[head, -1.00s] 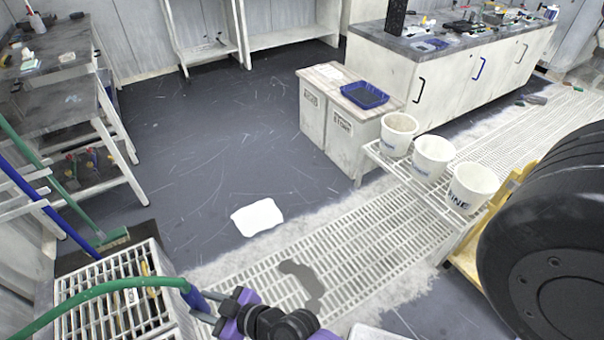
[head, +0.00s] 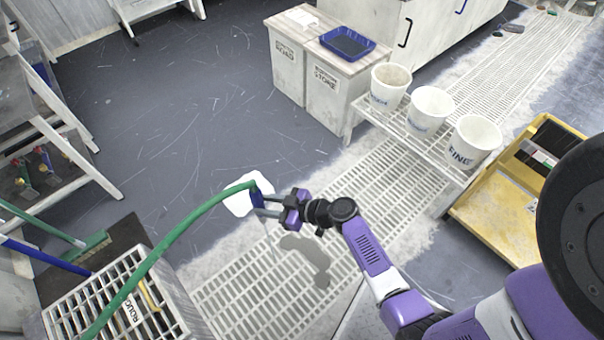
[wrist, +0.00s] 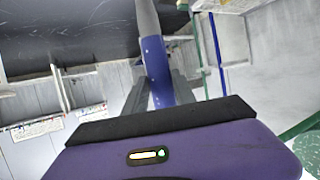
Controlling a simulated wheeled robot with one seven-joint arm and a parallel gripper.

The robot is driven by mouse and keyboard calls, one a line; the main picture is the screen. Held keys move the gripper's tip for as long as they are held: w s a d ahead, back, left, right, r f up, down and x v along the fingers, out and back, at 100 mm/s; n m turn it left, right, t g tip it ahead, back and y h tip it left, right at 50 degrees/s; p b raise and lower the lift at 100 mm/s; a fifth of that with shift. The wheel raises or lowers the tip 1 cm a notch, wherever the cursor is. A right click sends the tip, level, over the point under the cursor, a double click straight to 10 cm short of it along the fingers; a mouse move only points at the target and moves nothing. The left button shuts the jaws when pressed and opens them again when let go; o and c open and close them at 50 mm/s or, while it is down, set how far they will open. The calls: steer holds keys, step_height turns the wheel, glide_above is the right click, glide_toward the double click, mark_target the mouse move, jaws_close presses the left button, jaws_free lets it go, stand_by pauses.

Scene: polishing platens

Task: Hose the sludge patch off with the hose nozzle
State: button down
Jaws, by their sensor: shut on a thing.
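The sludge patch (head: 308,257) is a grey, irregular smear on the pale floor grating, just below my gripper in the head view. My gripper (head: 268,203) is shut on the blue hose nozzle (head: 256,198), which has a green hose (head: 165,245) trailing to the lower left. The wrist view shows the blue nozzle (wrist: 157,75) between the fingers, with its grey tip beyond them. The nozzle is held above the floor, beside the patch on its upper left. No water shows.
A white sheet-like piece (head: 238,197) lies on the floor behind the nozzle. A crate (head: 105,305) stands at lower left. White buckets (head: 428,108) stand on a rack at right, near a yellow cart (head: 500,215). The dark floor at left centre is open.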

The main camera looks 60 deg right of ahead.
steer(key=s+d+r+n+y, duration=0.1)
steer(key=s+d+r, duration=0.1)
steer(key=d, duration=0.4)
steer(key=s+d+r+n+g+y, duration=0.1)
steer(key=s+d+n+y, duration=0.1)
steer(key=d, duration=0.4)
steer(key=shift+s+r+y, duration=0.3)
steer(key=shift+r, duration=0.1)
steer(key=shift+a+r+p, duration=0.1)
steer(key=shift+p, duration=0.25)
